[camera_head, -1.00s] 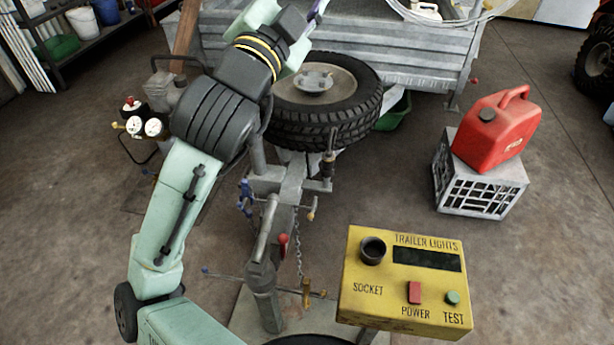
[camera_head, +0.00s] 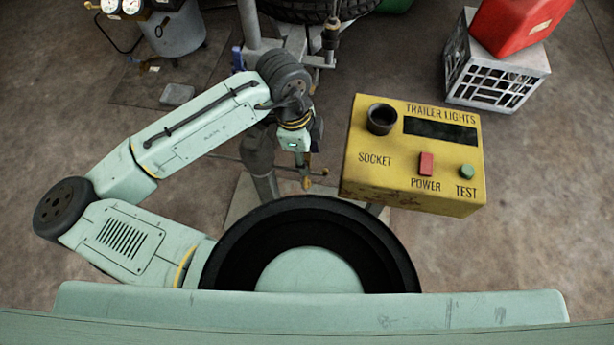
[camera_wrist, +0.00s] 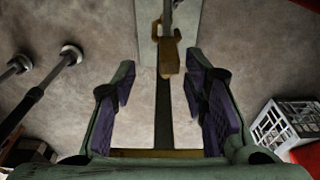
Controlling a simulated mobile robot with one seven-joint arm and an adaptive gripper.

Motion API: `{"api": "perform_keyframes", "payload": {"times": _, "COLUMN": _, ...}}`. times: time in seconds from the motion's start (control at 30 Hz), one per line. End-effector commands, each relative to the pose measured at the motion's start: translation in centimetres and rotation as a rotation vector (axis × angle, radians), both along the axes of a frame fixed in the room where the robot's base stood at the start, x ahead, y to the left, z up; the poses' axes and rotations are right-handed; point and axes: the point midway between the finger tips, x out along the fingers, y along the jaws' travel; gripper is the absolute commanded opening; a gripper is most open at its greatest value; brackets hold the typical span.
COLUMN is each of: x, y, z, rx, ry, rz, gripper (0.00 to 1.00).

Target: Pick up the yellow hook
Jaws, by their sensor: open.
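The yellow hook (camera_wrist: 170,58) is a dull brass-yellow piece in the wrist view, hanging at the end of a grey part at the top middle. It lies ahead of my gripper (camera_wrist: 160,84), roughly in line with the gap between the fingers, slightly right of centre. In the head view a small part of the yellow hook (camera_head: 307,183) shows just below my wrist, left of the yellow box. My fingers are mostly hidden by my arm there.
A yellow trailer-lights box (camera_head: 415,165) stands close to the right of my wrist. A grey crate (camera_head: 495,75) with a red fuel can (camera_head: 515,25) is at the back right. A tyre (camera_head: 315,8) and grey trailer post (camera_head: 250,30) are behind.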

Motion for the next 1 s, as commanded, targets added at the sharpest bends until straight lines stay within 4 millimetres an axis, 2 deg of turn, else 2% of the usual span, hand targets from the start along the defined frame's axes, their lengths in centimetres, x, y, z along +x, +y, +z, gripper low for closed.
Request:
{"api": "perform_keyframes", "payload": {"times": 0.23, "x": 0.2, "y": -0.3, "z": -2.1, "rx": -0.001, "ry": -0.001, "rz": 0.0, "gripper": 0.4}}
{"api": "perform_keyframes", "payload": {"times": 0.5, "x": 0.7, "y": -0.6, "z": -5.9, "rx": 0.0, "ry": -0.002, "rz": 0.0, "gripper": 0.4}}
{"api": "perform_keyframes", "payload": {"times": 0.8, "x": 0.7, "y": -0.7, "z": -6.4, "rx": -0.001, "ry": -0.003, "rz": 0.0, "gripper": 0.4}}
{"api": "perform_keyframes", "payload": {"times": 1.0, "x": 0.7, "y": -0.7, "z": -6.3, "rx": -0.001, "ry": -0.003, "rz": 0.0, "gripper": 0.28}}
